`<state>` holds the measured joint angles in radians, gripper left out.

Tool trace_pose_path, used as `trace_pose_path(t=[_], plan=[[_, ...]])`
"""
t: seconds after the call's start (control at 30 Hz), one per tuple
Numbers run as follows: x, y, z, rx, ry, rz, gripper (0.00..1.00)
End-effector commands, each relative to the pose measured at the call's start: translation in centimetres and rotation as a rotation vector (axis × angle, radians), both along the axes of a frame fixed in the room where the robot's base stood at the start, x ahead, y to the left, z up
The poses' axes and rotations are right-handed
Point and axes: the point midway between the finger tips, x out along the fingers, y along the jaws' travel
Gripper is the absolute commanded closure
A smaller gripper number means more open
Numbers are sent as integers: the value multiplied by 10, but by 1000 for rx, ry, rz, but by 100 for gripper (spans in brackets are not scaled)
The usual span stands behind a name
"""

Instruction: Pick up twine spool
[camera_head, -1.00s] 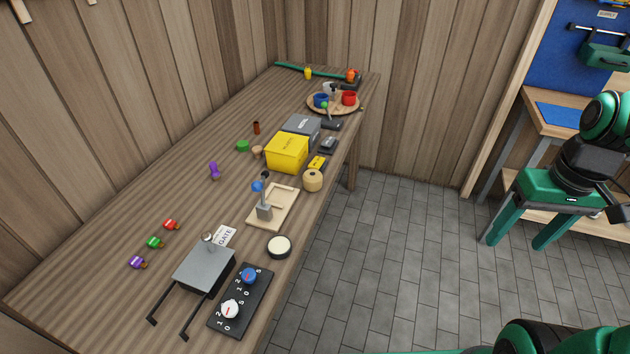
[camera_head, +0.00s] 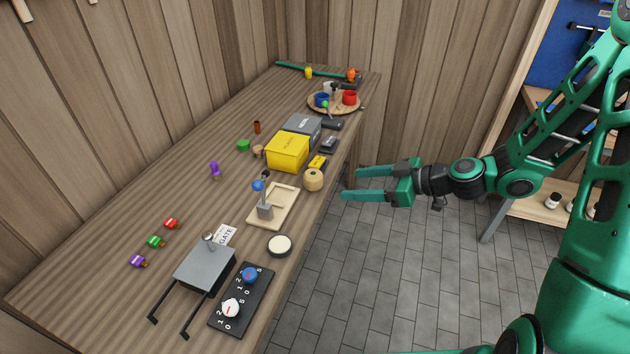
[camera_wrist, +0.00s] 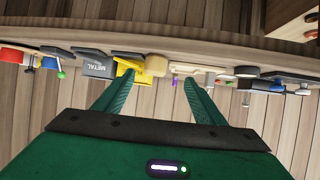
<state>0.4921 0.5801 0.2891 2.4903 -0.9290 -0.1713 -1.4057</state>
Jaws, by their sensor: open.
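The twine spool (camera_head: 313,179) is a small tan cylinder standing upright near the bench's right edge, beside the yellow box. In the wrist view the spool (camera_wrist: 156,66) shows as a tan shape beyond and between my fingers. My gripper (camera_head: 343,183) is open and empty, just off the bench's right edge. Its green fingers point left toward the spool, with a small gap between the fingertips and it. In the wrist view my gripper (camera_wrist: 156,83) shows both fingers spread apart.
The yellow box (camera_head: 288,152) and grey METAL box (camera_head: 301,130) stand behind the spool. A small yellow item (camera_head: 317,162) lies close beside it. Open floor (camera_head: 400,270) lies right of the bench (camera_head: 190,200).

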Motion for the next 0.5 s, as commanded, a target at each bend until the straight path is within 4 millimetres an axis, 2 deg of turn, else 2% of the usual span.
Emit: trace_pose_path(t=[0.2, 0.5], plan=[[13, 12, 4, 52, -56, -12, 36], [32, 45, -12, 51, -58, -12, 36]])
